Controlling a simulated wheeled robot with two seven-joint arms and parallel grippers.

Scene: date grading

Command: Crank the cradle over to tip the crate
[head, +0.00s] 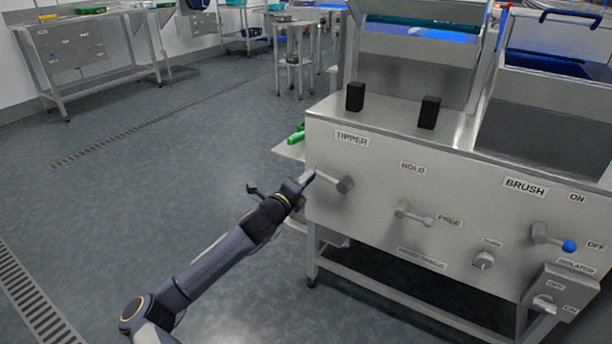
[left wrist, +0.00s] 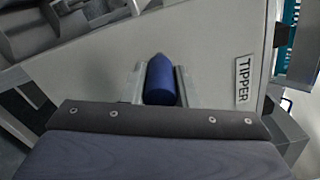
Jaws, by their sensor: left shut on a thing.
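The tipper crank (head: 333,180) sticks out to the left from its hub on the front panel, under the TIPPER label (head: 351,138). My left gripper (head: 309,178) is at the crank's outer end and hides its handle in the head view. In the left wrist view the blue handle (left wrist: 160,82) sits between the two fingers, and the left gripper (left wrist: 160,92) is shut on it. I cannot tell the cradle or the crate for certain among the metal parts above the panel. My right gripper is not in view.
The steel panel (head: 385,215) also carries a HOLD/FREE lever (head: 412,214), a brush lever with a blue knob (head: 568,246) and an isolator box (head: 565,290). Two black blocks stand on its top ledge. A green object (head: 297,136) lies beside the panel's left end. Floor to the left is clear.

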